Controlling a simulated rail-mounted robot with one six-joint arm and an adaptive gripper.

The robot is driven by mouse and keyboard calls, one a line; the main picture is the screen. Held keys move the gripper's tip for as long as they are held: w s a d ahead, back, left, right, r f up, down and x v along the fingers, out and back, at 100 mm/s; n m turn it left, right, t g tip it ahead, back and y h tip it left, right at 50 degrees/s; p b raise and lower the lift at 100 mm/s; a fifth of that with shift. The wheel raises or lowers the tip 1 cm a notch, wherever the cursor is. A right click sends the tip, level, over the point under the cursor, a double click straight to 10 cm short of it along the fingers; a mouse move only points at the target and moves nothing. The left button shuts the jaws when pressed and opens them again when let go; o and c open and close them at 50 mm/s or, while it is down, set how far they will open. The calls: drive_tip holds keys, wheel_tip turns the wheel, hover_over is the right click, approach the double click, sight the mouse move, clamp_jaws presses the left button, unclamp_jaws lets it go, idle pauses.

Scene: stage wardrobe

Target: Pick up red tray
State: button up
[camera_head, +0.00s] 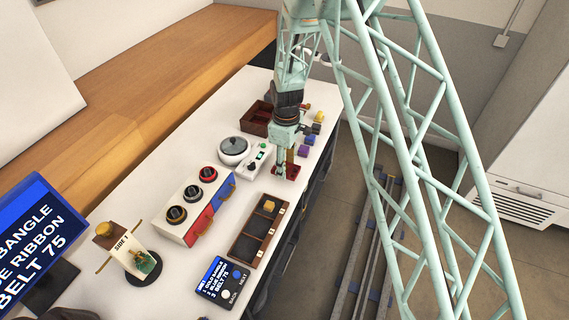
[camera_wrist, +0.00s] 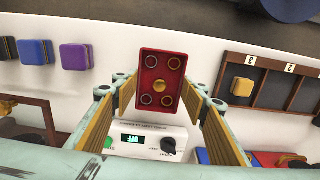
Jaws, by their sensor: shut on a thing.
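The red tray (camera_wrist: 149,95) is a small rectangle with a gold knob in its middle and several round ringed recesses. My gripper (camera_wrist: 158,100) has its yellow-padded fingers on the tray's left and right sides in the wrist view, shut on it. In the head view the red tray (camera_head: 292,171) is beneath my gripper (camera_head: 284,160), which points down and partly hides it. I cannot tell whether the tray touches the white table or is slightly raised.
A white device with a display (camera_wrist: 131,139) sits close to the tray. A round lidded pot (camera_head: 232,152) and a dark red box (camera_head: 257,117) stand nearby. Purple and blue blocks (camera_wrist: 75,57) lie to one side, a compartment tray (camera_head: 249,246) to the other.

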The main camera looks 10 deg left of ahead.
drive_tip(key=s+d, duration=0.1)
drive_tip(key=s, duration=0.3)
drive_tip(key=s+d, duration=0.2)
drive_tip(key=s, duration=0.2)
drive_tip(key=s+d+r, duration=0.1)
drive_tip(key=s+d, duration=0.1)
drive_tip(key=s, duration=0.2)
drive_tip(key=shift+s+d+r, duration=0.1)
drive_tip(key=shift+d, duration=0.05)
